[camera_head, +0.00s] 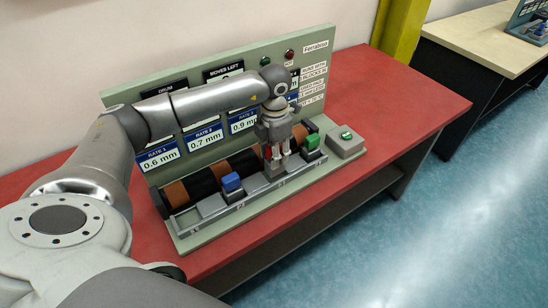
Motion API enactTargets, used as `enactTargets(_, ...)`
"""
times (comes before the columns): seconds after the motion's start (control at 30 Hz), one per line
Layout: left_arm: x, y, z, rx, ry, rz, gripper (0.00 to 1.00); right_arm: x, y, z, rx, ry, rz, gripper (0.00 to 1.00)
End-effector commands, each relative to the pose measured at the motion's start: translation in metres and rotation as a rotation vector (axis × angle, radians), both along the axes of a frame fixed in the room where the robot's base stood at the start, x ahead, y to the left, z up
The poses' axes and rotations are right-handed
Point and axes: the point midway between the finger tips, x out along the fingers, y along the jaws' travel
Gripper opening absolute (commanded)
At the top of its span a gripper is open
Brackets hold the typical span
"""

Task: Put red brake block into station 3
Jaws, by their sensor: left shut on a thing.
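My left gripper (276,156) points down at the front of the gate mechanism and is shut on the red brake block (268,153). Only a small red part of the block shows between the fingers. The gripper is over the third place from the left, station 3 (274,171), in the row along the drum. The fingers hide most of that place, so I cannot tell whether the block touches it. My right gripper is not in view.
A blue block (231,183) stands left of the gripper and a green block (311,142) close on its right. The leftmost place (212,207) looks empty. The dark drum (205,183) and upright panel (178,162) are behind. A grey button box (346,144) stands at right.

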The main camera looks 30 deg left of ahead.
Motion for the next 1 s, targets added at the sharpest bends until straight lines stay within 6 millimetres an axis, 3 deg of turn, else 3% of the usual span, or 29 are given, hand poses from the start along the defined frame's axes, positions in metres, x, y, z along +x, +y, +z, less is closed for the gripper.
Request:
enactTargets(0.37, 0.005, 0.005, -0.036, 0.000, 0.000, -0.001, 0.02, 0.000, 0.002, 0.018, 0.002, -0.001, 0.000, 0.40)
enactTargets(0.73, 0.006, 0.005, -0.043, 0.000, -0.002, -0.001, 0.02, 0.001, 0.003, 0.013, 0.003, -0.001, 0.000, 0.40)
enactTargets(0.77, 0.005, 0.005, -0.043, 0.001, -0.001, -0.001, 0.37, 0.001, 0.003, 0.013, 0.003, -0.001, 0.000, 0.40)
enactTargets(0.83, 0.005, 0.005, -0.042, 0.001, 0.000, -0.001, 0.44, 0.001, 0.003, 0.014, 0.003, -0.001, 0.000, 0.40)
enactTargets(1.0, 0.005, 0.005, -0.042, 0.001, 0.000, -0.001, 0.44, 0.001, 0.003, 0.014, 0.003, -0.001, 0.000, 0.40)
